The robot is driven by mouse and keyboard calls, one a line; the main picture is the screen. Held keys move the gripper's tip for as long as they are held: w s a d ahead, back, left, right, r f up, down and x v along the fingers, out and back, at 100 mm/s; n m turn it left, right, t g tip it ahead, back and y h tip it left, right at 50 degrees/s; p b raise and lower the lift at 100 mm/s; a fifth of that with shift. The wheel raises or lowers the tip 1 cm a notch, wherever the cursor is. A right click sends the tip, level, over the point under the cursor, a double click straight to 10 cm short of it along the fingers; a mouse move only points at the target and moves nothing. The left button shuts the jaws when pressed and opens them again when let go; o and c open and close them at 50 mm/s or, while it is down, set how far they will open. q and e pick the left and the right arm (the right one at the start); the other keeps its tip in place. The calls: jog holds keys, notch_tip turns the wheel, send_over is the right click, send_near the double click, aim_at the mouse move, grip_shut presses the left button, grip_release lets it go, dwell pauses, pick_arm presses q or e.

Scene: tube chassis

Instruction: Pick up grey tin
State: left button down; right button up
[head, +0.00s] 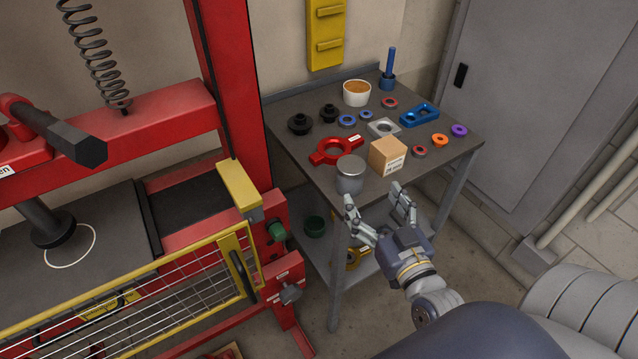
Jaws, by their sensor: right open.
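The grey tin (350,176) is a short lidded cylinder. It stands upright near the front left edge of the small dark-topped table (310,165). My right gripper (373,203) is open and empty, just in front of and to the right of the tin at the table's front edge. Its left finger is close below the tin, and its right finger lies to the right of it. I cannot tell whether a finger touches the tin. My left gripper does not show.
A cardboard box (387,156) stands right of the tin, and a red ring part (336,150) lies behind it. Several rings, a white tub (357,93) and a blue block (419,115) fill the tabletop. A red press frame (235,90) rises at the left.

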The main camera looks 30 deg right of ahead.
aim_at(351, 164)
jog(key=shift+w+d+r+p, duration=0.1)
jog(key=shift+w+d+p, duration=0.15)
jog(key=shift+w, duration=1.55)
jog(key=shift+w+d+r+p, duration=0.15)
jog(key=shift+w+p, duration=0.2)
jog(key=shift+w, duration=1.45)
jog(key=shift+w+d+r+p, duration=0.1)
jog(key=shift+w+d+p, duration=0.15)
jog(key=shift+w, duration=1.55)
jog(key=c, duration=1.3)
